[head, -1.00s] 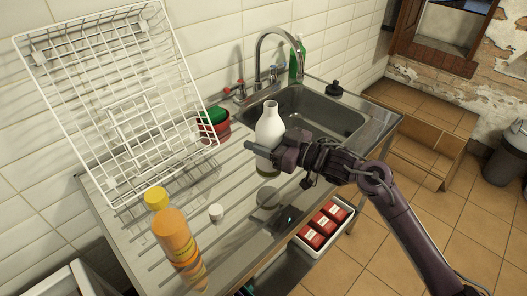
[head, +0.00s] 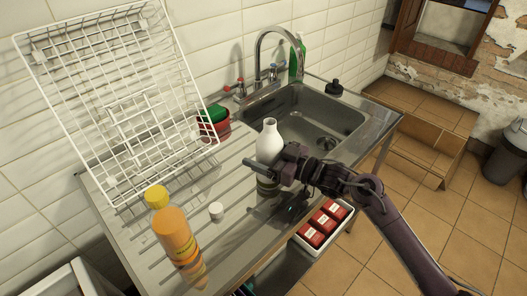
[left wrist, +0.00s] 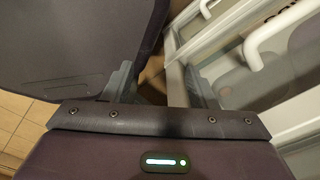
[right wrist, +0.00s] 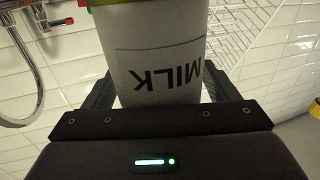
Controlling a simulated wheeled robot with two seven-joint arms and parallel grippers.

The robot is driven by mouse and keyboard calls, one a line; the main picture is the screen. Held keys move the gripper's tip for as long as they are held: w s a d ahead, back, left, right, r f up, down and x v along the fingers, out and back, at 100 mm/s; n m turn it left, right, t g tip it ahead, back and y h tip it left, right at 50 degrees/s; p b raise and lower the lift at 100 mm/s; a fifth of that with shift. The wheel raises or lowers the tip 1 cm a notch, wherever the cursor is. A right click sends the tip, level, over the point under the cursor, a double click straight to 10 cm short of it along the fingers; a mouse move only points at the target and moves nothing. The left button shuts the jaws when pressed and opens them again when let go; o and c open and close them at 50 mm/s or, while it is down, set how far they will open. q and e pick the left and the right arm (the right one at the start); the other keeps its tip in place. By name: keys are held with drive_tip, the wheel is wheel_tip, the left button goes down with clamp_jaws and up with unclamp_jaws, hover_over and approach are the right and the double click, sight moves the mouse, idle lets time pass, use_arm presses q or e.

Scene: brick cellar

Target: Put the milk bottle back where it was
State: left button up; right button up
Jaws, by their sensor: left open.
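The white milk bottle (head: 268,146) is upright above the ribbed metal draining board (head: 190,180), left of the sink. My right gripper (head: 274,172) is shut around its lower body. In the right wrist view the bottle (right wrist: 155,65) fills the space between the fingers, its MILK label upside down. Its base is close over the board; I cannot tell if it touches. My left gripper (left wrist: 158,85) shows only in the left wrist view, open and empty.
An orange bottle (head: 178,240) with a yellow cap and a small white cap (head: 216,210) stand front left. A white tray of red boxes (head: 323,222) sits below the front edge.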

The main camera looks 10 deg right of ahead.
drive_tip(key=shift+r, duration=0.3)
drive_tip(key=b+v, duration=0.1)
drive_tip(key=v, duration=1.1)
drive_tip(key=shift+b, duration=0.35)
drive_tip(key=shift+f, duration=0.1)
